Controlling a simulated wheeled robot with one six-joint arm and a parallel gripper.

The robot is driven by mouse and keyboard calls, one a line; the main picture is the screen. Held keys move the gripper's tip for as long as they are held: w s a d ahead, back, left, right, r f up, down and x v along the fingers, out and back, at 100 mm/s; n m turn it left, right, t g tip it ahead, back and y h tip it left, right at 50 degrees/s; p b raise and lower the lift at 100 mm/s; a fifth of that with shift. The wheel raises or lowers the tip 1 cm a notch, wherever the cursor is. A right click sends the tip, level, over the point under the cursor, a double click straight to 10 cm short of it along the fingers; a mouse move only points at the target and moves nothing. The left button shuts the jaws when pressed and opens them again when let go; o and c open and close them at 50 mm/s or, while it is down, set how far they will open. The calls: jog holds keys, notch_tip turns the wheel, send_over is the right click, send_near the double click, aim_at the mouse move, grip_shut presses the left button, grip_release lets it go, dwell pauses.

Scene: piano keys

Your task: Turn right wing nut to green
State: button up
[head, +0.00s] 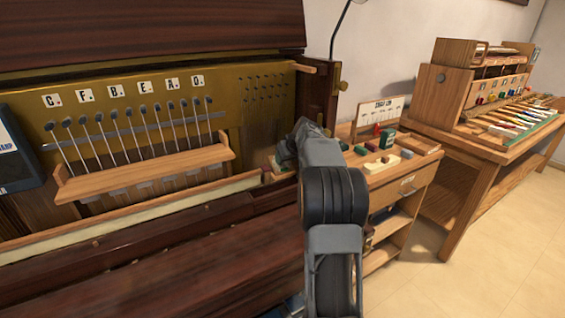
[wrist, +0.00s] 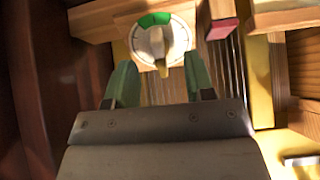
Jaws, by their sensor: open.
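In the wrist view, a round pale dial (wrist: 176,36) has a green segment (wrist: 154,19) along its top edge. A pale wing nut (wrist: 157,44) sits at its centre, with a yellowish tip at the bottom, opposite the green. My gripper (wrist: 158,66) has green fingers spread apart, one on each side just below the dial, with a clear gap between them. I cannot tell whether either finger touches the nut. In the head view, my arm hides the dial and most of my gripper.
A piano action with a lettered brass panel (head: 235,100) stands at the left. A wooden side cabinet (head: 405,182) with small items is to the right, and a workbench (head: 470,140) is farther right. In the wrist view, a red block (wrist: 221,28) and wooden pieces lie right of the dial.

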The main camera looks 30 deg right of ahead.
jog(key=v, duration=0.9)
jog(key=shift+p, duration=0.45)
dwell(0.3)
dwell(0.5)
jog(key=s+a+f+m+g+p, duration=0.3)
jog(key=s+a+f+p, duration=0.1)
jog(key=s+a, duration=0.3)
jog(key=s+a+r+n+p, duration=0.1)
jog(key=s+a+r+p, duration=0.2)
jog(key=s+a+p, duration=0.2)
jog(key=s+a+r+n+g+p, duration=0.1)
jog(key=s+a+r+p, duration=0.3)
jog(key=a, duration=0.5)
jog(key=s+a+r+n+p, duration=0.2)
jog(key=s+a+r+p, duration=0.2)
jog(key=s+a+p, duration=0.2)
jog(key=s+a, duration=0.1)
jog(key=s, duration=0.1)
jog(key=shift+s, duration=0.25)
